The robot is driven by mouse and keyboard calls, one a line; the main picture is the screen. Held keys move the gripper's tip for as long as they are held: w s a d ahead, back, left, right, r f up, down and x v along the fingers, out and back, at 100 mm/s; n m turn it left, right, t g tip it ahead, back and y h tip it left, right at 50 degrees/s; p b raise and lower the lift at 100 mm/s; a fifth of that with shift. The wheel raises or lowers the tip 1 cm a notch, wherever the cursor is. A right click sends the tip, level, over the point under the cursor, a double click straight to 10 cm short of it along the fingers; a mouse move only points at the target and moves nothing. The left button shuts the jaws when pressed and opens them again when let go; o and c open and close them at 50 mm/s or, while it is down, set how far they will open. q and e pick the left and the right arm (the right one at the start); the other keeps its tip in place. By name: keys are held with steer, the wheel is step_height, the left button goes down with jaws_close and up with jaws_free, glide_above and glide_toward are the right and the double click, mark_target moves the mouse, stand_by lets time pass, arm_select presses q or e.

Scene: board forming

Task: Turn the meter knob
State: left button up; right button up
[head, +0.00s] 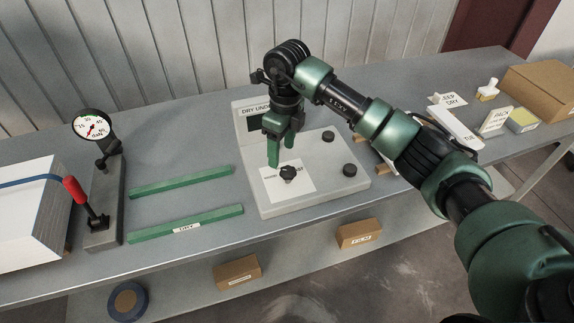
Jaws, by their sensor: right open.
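The meter is a light grey panel unit (263,206) on the bench, with a small dark display and a "DRY UN..." label (253,110) at its back. A black knob (288,173) sits on a white plate on its left front. Two more black knobs, an upper one (328,136) and a lower one (349,170), are on its right side. My right gripper (281,158) points down just above and behind the front-left knob. Its green fingers are apart and hold nothing visible. Whether a finger touches the knob is hard to tell. My left gripper is out of view.
Two green rails (182,182) lie left of the meter. A dial gauge stand (92,124) with a red-handled lever (77,192) and a white stack (28,210) are farther left. Signs and a cardboard box (543,90) stand at right. Small boxes (237,272) sit on a lower shelf.

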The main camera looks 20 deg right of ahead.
mark_target(288, 170)
steer(key=shift+d+r+h, duration=0.2)
steer(key=shift+d+h, duration=0.2)
steer(key=shift+d, duration=0.35)
steer(key=shift+d+f, duration=0.1)
steer(key=shift+f, duration=0.15)
step_height(288, 170, down, 6)
steer(key=p, duration=0.2)
steer(key=shift+p, duration=0.3)
steer(key=shift+f, duration=0.55)
jaws_close()
